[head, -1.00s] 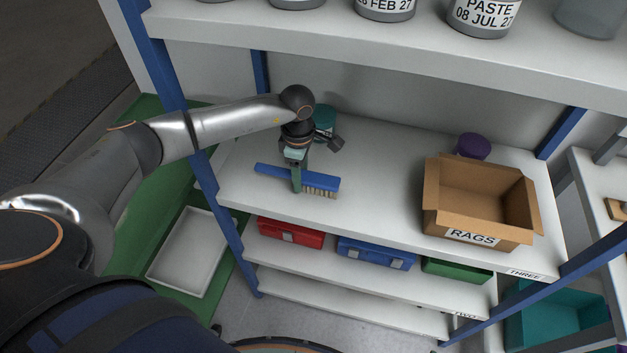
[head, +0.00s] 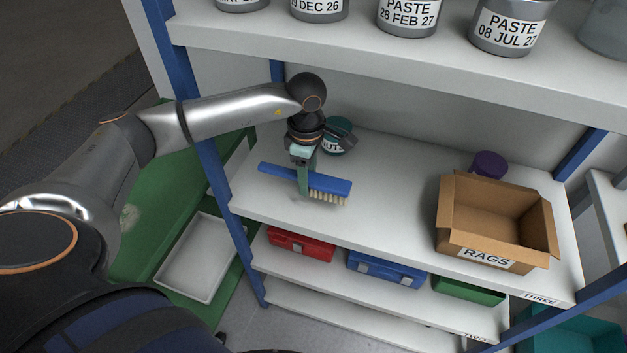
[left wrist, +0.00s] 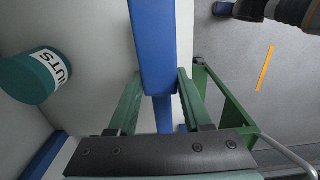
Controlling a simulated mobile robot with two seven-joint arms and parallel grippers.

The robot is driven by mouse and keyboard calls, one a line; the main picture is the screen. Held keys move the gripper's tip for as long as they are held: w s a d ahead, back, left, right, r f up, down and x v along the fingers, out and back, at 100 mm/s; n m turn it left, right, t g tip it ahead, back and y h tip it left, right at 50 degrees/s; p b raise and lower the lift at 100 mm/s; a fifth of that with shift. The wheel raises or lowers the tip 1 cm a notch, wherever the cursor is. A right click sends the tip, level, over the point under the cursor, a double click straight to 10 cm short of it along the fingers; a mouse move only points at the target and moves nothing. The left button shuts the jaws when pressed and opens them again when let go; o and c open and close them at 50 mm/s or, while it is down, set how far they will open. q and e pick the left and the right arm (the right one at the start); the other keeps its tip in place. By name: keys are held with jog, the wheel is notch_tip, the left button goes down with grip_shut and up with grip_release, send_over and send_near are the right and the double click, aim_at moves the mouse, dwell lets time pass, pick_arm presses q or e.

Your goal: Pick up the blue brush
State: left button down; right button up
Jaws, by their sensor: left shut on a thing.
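The blue brush (head: 327,183) has a long blue back and pale bristles on its right part. My left gripper (head: 303,184) is shut on it near the middle of its length and holds it over the white shelf (head: 385,195), seemingly just above the surface. In the left wrist view the blue brush (left wrist: 153,45) runs between the two green fingers (left wrist: 155,97); its bristles are hidden there. My right gripper is not in view.
A teal tub marked NUTS (head: 338,136) stands just behind the gripper; it also shows in the left wrist view (left wrist: 35,78). A RAGS cardboard box (head: 470,240) and purple tub (head: 488,164) are at right. Paste tins (head: 408,14) line the shelf above. A blue post (head: 213,170) stands left.

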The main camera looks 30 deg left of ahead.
pick_arm(q)
jog(key=s+r+b, duration=0.1)
jog(key=s+r, duration=0.2)
jog(key=s, duration=0.2)
jog(key=s+d+r, duration=0.1)
jog(key=s+r, duration=0.2)
jog(key=s, duration=0.3)
jog(key=shift+r+b, duration=0.35)
jog(key=shift+b, duration=0.05)
jog(key=shift+s, duration=0.1)
